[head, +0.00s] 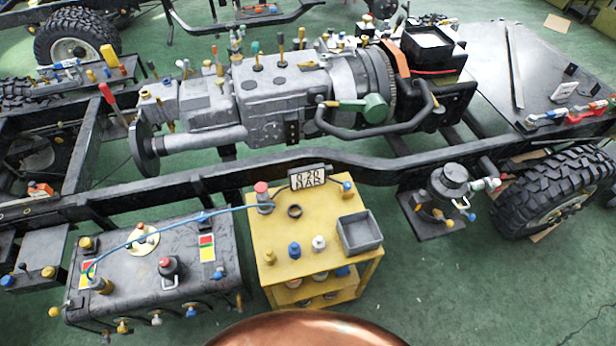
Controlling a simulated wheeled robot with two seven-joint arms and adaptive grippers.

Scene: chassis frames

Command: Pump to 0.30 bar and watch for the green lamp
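A yellow cart (259,254) stands in front of the chassis. At its back left corner is a small grey pump-like body with a red knob (261,188). A small dark sign or display (308,178) beside it seems to read 0.20 BAR, but the digits are small. A thin blue hose (170,221) runs from the red-knobbed body left to a fitting on the dark tank (140,280). The tank top bears red, yellow and green patches (207,247). I cannot make out a lit green lamp. Neither of my grippers is in view.
A grey bin (359,233), a black ring (295,211) and small capped bottles (319,243) stand on the cart. The chassis rail (400,168) runs behind it. A dark canister (450,185) and a tyre (550,190) are at right. Green floor is clear right of the cart.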

